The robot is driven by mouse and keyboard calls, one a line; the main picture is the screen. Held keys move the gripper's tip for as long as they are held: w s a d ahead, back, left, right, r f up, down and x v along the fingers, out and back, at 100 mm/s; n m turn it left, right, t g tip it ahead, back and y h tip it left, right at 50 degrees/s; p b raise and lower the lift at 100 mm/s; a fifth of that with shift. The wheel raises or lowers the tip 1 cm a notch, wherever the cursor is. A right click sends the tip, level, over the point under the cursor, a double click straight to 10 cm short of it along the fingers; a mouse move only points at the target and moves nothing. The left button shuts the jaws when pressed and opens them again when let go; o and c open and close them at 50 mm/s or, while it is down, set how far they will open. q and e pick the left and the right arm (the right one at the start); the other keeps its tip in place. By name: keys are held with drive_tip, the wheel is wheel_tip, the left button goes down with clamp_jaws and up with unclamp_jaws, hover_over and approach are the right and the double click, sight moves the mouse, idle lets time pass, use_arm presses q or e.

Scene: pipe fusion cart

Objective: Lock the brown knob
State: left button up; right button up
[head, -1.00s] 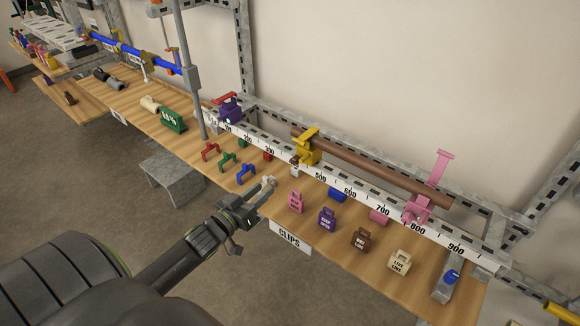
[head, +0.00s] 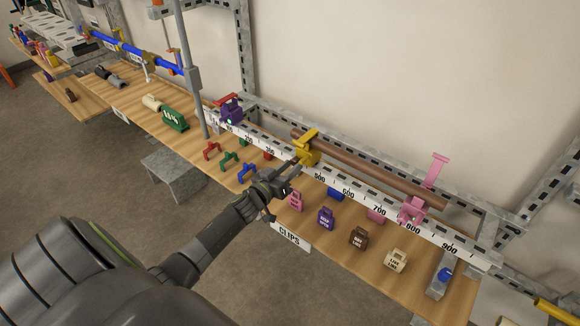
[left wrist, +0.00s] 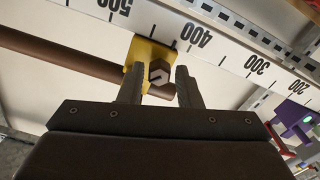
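In the head view my left gripper (head: 295,166) reaches up to the yellow clamp (head: 308,146) and mostly hides the knob. The clamp is on the brown pipe (head: 375,172), near its left end. My right gripper is not in view.
A numbered white rail (head: 350,193) runs below the pipe. A pink clamp (head: 413,209) is farther right and a purple clamp (head: 231,111) farther left. Colored tags and clips lie on the wooden shelf (head: 340,255) below the rail.

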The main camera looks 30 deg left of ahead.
use_arm(q)
drive_tip(key=shift+w, duration=0.2)
clamp_jaws()
